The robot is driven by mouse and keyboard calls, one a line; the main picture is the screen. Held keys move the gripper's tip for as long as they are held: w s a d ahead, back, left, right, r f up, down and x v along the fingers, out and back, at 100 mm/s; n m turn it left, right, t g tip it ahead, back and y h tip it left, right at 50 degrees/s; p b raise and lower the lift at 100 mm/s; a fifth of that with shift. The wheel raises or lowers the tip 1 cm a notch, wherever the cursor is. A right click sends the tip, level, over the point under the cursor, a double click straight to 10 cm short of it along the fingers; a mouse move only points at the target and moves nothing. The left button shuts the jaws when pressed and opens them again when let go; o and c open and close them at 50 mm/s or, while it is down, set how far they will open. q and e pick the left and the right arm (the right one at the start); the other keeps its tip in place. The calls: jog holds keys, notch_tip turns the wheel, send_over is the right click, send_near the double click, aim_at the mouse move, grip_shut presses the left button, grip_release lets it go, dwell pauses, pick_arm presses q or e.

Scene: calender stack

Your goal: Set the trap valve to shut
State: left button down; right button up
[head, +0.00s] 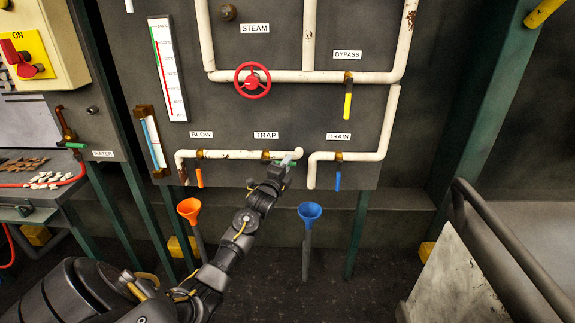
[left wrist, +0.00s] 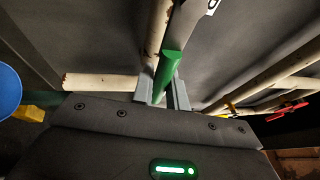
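The trap valve sits under the TRAP label (head: 265,135) on the lower pipe of the panel. Its brass body (head: 266,155) shows, and its green handle (head: 292,164) appears to lie along the pipe, pointing right, partly hidden by my left gripper (head: 285,161). In the left wrist view the green handle (left wrist: 168,70) runs between the two grey fingertips of my left gripper (left wrist: 162,90). The fingers are close around it, but I cannot tell whether they press on it. My right gripper is in no view.
The orange blow handle (head: 199,178), blue drain handle (head: 338,181) and yellow bypass handle (head: 348,106) hang down nearby. A red steam wheel (head: 253,80) is above. Orange (head: 189,210) and blue (head: 310,212) funnels stand below the panel. A metal railing (head: 512,250) is at right.

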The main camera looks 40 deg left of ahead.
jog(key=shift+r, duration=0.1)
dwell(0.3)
